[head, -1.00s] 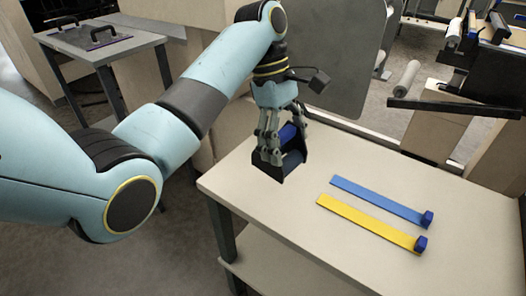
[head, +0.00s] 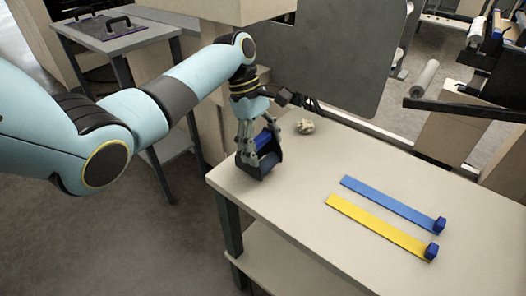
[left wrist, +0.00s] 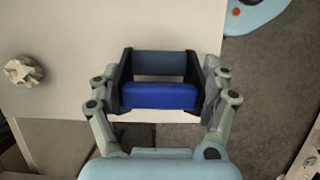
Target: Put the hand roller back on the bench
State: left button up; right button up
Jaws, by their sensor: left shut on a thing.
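The hand roller, a dark frame with a blue roller (head: 265,162), is held upright in my left gripper (head: 254,155) over the far left part of the cream bench (head: 310,200). In the left wrist view the hand roller (left wrist: 160,95) sits between the two fingers of my left gripper (left wrist: 160,88), which are shut on its dark sides. The bench top (left wrist: 60,40) shows behind it. The roller's lower edge is close to the bench top, and I cannot tell whether it touches. My right gripper is not in view.
A blue strip (head: 390,202) and a yellow strip (head: 378,226), each with a blue end block, lie on the bench to the right. A crumpled pale lump (head: 304,127) lies near the back edge. A grey panel (head: 345,60) stands behind. The bench middle is clear.

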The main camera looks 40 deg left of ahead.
pick_arm(q)
jog(key=shift+f, duration=0.95)
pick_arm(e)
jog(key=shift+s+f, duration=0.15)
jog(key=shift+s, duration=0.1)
pick_arm(q)
jog(key=shift+f, duration=0.1)
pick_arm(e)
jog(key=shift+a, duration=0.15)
pick_arm(q)
jog(key=shift+f, duration=0.1)
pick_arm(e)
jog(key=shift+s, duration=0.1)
